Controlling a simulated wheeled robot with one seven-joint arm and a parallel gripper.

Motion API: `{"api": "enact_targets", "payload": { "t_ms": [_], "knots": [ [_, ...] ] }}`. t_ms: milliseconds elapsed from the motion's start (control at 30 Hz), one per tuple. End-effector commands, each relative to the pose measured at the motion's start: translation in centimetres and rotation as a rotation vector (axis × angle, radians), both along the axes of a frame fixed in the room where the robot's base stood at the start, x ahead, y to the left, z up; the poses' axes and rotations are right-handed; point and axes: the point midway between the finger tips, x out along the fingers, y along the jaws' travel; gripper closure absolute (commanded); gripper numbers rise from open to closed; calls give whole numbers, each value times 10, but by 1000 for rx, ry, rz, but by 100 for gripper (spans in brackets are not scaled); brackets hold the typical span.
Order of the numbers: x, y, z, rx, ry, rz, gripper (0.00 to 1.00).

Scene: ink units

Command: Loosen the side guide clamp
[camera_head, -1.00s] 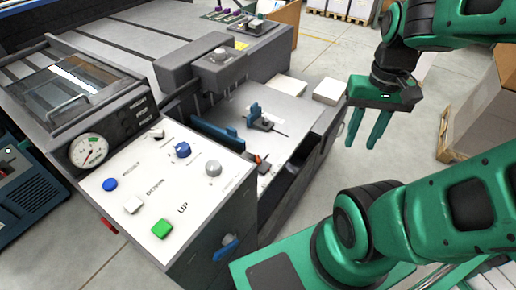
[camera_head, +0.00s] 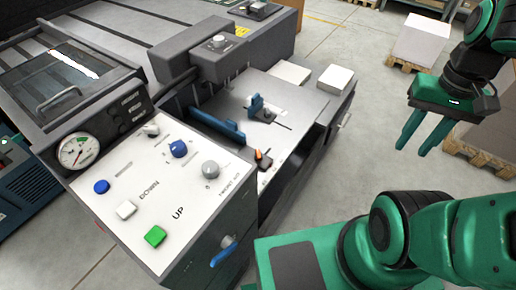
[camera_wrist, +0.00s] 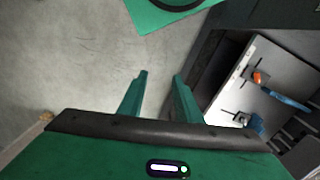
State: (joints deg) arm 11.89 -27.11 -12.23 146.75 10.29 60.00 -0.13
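A small blue side guide (camera_head: 256,103) stands upright on the grey feed table (camera_head: 290,98) beside a slot. A small dark block sits against its base. A small orange lever (camera_head: 260,155) is on a dark mount nearer the table's front edge. I cannot tell which of these parts is the clamp. In the wrist view the orange lever (camera_wrist: 259,77) and the blue guide (camera_wrist: 254,122) lie at the right. My gripper (camera_head: 413,148) hangs right of the table, over the floor, apart from everything. Its two green fingers (camera_wrist: 160,76) are spread with nothing between them.
The control panel (camera_head: 150,190) with buttons and knobs stands at the left. Paper stacks (camera_head: 335,78) sit at the table's right end. Pallets with boxes (camera_head: 420,40) stand behind. Open floor lies between table and gripper.

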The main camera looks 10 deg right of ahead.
Motion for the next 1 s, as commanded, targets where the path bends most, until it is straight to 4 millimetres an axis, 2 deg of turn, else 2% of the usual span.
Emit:
{"api": "enact_targets", "payload": {
  "t_ms": [33, 67, 167, 267, 367, 500, 567, 700, 900, 1000],
  "knots": [
    [-6, 1, 4, -2, -14, 3, 69],
    [-4, 2, 4, -2, -14, 9, 69],
    [16, 6, 2, -9, -10, 41, 69],
    [51, 16, -2, -18, -7, 100, 69],
    [91, 41, -11, -26, -5, 173, 69],
    [143, 89, -30, -34, -9, 272, 69],
    [161, 113, -40, -35, -11, 314, 69],
    [195, 179, -68, -29, -14, 409, 69],
    [215, 262, -105, -15, -19, 508, 69],
    [217, 288, -118, -9, -20, 538, 69]
  ]
}}
